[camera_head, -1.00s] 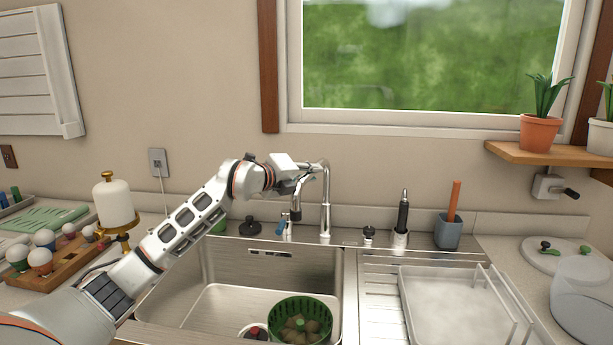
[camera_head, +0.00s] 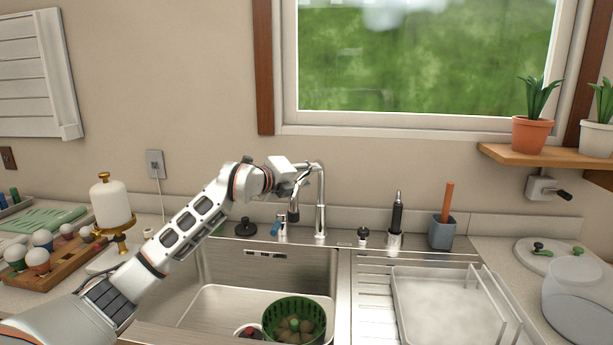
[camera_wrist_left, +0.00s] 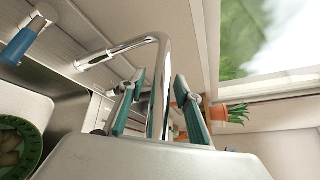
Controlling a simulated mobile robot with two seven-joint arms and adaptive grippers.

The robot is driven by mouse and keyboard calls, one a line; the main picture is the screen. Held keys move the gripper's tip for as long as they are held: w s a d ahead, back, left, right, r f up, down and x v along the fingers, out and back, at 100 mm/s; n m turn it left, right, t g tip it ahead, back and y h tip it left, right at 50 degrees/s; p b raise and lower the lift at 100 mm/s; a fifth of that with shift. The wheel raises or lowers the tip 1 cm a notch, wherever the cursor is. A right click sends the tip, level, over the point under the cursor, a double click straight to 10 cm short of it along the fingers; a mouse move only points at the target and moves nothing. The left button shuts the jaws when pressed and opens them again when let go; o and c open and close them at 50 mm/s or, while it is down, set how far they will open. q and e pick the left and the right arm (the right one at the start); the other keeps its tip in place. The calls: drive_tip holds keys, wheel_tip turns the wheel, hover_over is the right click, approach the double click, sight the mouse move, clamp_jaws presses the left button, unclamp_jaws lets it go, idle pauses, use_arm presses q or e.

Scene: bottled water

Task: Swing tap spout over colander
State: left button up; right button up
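The chrome tap (camera_head: 320,208) stands behind the sink, its spout bending left and down to an outlet above the sink's back edge. The green colander (camera_head: 271,317) holds brown round items and sits in the sink's front right, nearer me than the outlet. It also shows cut off in the left wrist view (camera_wrist_left: 37,147). My left gripper (camera_head: 300,176) is at the top of the spout. In the left wrist view its two teal fingers (camera_wrist_left: 163,95) stand on either side of the spout tube (camera_wrist_left: 158,75), spread, with small gaps visible. My right gripper is out of view.
A blue tap handle (camera_head: 276,228) is left of the tap. A dark bottle (camera_head: 397,215) and a grey holder (camera_head: 441,233) stand to the right. A clear tray (camera_head: 440,310) lies on the drainer. The sink's left part is clear.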

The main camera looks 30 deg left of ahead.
use_arm(q)
drive_tip(key=shift+r, duration=0.1)
drive_tip(key=v, duration=1.2)
idle(0.5)
